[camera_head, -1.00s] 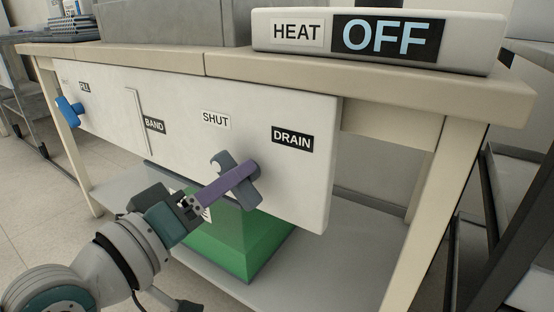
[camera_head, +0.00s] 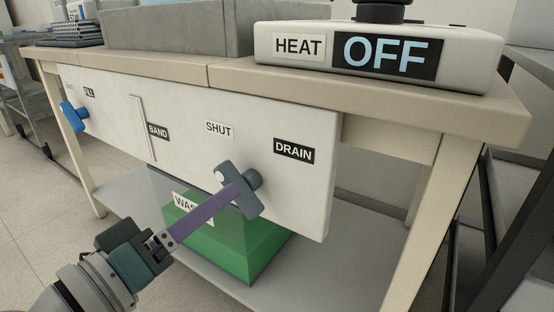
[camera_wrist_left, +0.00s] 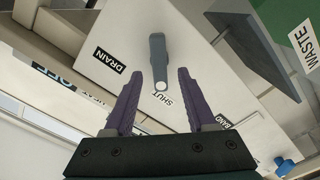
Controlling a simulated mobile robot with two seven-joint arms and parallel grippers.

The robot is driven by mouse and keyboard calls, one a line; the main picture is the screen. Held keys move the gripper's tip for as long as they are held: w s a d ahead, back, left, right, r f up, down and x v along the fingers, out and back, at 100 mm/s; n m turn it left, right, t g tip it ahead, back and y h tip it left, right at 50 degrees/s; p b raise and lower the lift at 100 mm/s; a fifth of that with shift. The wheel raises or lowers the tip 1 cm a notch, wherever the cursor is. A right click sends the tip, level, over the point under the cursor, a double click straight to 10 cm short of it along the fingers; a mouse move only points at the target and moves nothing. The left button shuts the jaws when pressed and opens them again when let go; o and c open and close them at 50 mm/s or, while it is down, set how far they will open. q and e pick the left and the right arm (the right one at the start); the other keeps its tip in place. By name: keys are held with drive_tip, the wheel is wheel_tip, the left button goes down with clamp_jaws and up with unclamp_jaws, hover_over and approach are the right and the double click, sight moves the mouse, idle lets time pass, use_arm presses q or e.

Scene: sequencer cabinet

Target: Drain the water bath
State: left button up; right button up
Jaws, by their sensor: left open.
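The grey drain valve handle (camera_head: 252,178) sits on the white front panel (camera_head: 300,205), below the SHUT label (camera_head: 219,128) and DRAIN label (camera_head: 294,151). Its end with a white dot points toward the SHUT side, also in the left wrist view, where the handle (camera_wrist_left: 158,55) lies ahead of and between my fingers. My left gripper (camera_head: 232,193) is open, its purple fingers overlapping the handle in the head view; I cannot tell if they touch it. The grey water bath (camera_head: 180,38) stands on the bench, its inside hidden. My right gripper is not in view.
A waste tank (camera_head: 240,245) with green contents stands on the shelf below the panel. A blue fill handle (camera_head: 73,117) is at the panel's left, with a level gauge (camera_head: 143,130) between. The heat box (camera_head: 380,50) on the bench reads OFF. Bench legs stand at both sides.

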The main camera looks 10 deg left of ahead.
use_arm(q)
drive_tip(key=p+v, duration=0.1)
drive_tip(key=v, duration=0.4)
drive_tip(key=shift+s+a, duration=0.1)
drive_tip(key=shift+s, duration=0.25)
drive_tip(key=shift+r, duration=0.1)
drive_tip(key=s+d+r+m+g+p, duration=0.2)
drive_tip(key=d+r+m+g+p, duration=0.15)
drive_tip(key=r+p, duration=0.85)
drive_tip(key=s+d+r+m+g+p, duration=0.2)
drive_tip(key=d+r+g+p, duration=0.15)
drive_tip(key=r+p, duration=0.9)
drive_tip(key=s+a+r+m+g+y+p, duration=0.1)
drive_tip(key=s+a+r+g+y+p, duration=0.2)
drive_tip(key=r+p, duration=0.65)
drive_tip(key=s+a+r+g+y+p, duration=0.1)
drive_tip(key=s+a+r+p, duration=0.3)
drive_tip(key=r+p, duration=0.55)
drive_tip(key=s+a+r+m+g+y+p, duration=0.1)
drive_tip(key=s+r+g+y+p, duration=0.1)
drive_tip(key=s+r+p, duration=0.65)
drive_tip(key=w+r+p, duration=0.3)
drive_tip(key=r+p, duration=2.9)
drive_tip(key=p, duration=0.4)
drive_tip(key=shift+r+p, duration=0.35)
drive_tip(key=shift+p, duration=0.05)
